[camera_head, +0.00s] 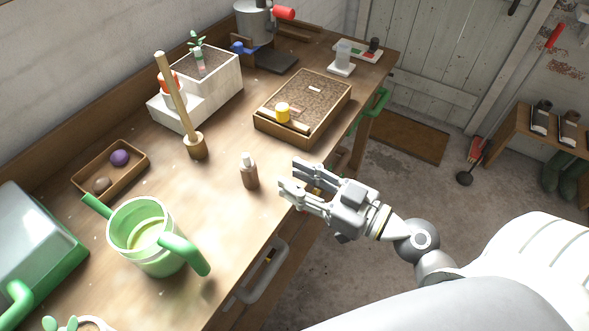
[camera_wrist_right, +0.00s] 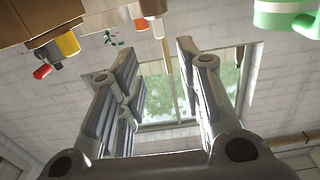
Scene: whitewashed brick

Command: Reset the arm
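My right gripper (camera_head: 287,183) is open and empty at the front edge of the wooden workbench (camera_head: 215,215), just right of a small brown bottle with a pale cap (camera_head: 249,171). Its fingers point left toward the bottle, with a gap between them. In the right wrist view the two fingers of my right gripper (camera_wrist_right: 160,65) stand wide apart with nothing between them. My left gripper does not show in either view.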

